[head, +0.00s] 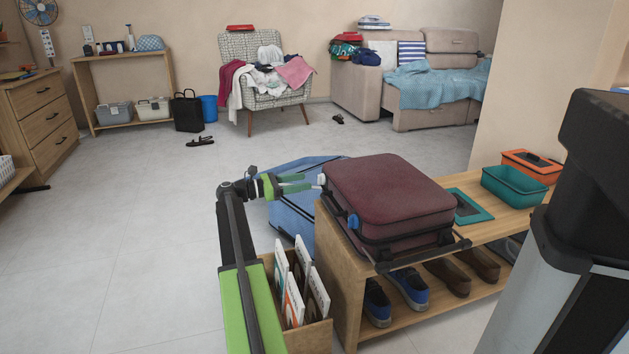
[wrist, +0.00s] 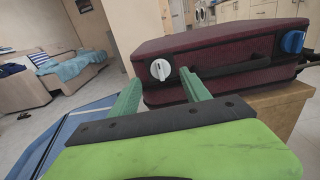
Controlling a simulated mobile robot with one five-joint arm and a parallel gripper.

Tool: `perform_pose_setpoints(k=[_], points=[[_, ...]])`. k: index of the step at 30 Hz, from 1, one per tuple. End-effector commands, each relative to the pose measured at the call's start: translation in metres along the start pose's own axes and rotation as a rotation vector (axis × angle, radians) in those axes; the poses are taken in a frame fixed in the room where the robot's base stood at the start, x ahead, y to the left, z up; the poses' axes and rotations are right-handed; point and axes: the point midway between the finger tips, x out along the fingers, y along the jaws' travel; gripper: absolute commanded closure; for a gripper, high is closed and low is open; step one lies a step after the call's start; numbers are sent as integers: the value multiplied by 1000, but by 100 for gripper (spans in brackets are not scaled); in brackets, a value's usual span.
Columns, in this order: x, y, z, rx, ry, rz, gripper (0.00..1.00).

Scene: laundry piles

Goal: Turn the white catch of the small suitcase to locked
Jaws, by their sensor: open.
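The small suitcase (head: 390,192) is dark red and lies flat on a wooden bench; it also fills the upper right of the wrist view (wrist: 220,45). Its white catch (wrist: 160,70) is a round knob on the side facing my gripper, its raised bar close to upright in the picture. In the head view the white catch (head: 321,179) is small, at my fingertips. My gripper (head: 308,183) is open and empty, its green fingers pointing at the catch. In the wrist view the fingertips (wrist: 160,82) stand left and right of the catch; contact cannot be told.
A blue catch (wrist: 292,42) sits further along the same side, past the black handle (wrist: 232,72). A box of books (head: 310,335) is beside the bench (head: 343,290).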

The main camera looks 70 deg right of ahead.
Motion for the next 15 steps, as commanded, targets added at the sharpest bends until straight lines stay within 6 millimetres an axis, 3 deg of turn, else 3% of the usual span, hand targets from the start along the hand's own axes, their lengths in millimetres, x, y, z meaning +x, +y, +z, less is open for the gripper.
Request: perform_pose_setpoints(k=[3, 6, 15], points=[[26, -1, 0, 0, 0, -2, 45], [40, 0, 0, 0, 0, 0, 45], [52, 0, 0, 0, 0, 0, 45]])
